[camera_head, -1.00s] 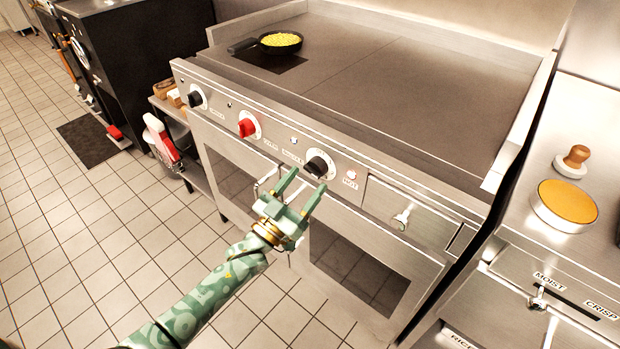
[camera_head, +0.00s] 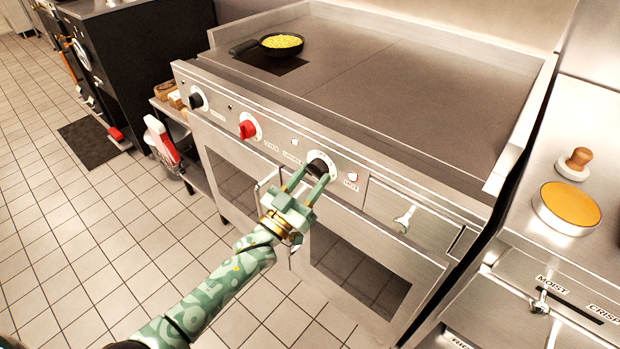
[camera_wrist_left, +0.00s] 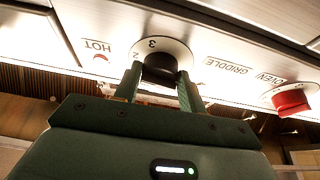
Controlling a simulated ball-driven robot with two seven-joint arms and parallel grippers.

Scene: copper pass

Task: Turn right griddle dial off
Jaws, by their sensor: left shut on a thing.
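The right griddle dial (camera_head: 319,166) is a black knob on a white round plate on the griddle's front panel. In the left wrist view the black dial (camera_wrist_left: 160,67) sits between my two green fingers, with the numeral 3 visible on its plate. My left gripper (camera_head: 308,176) is shut on this dial. In the left wrist view my left gripper (camera_wrist_left: 160,88) has a finger on each side of the knob. The dial's lower part is partly hidden by the fingers. My right gripper is not in view.
A red dial (camera_head: 247,129) and another black dial (camera_head: 196,101) are further left on the panel. A black pan (camera_head: 282,44) with yellow food stands on the griddle top (camera_head: 400,85). An oven handle (camera_head: 262,190) lies just below my gripper.

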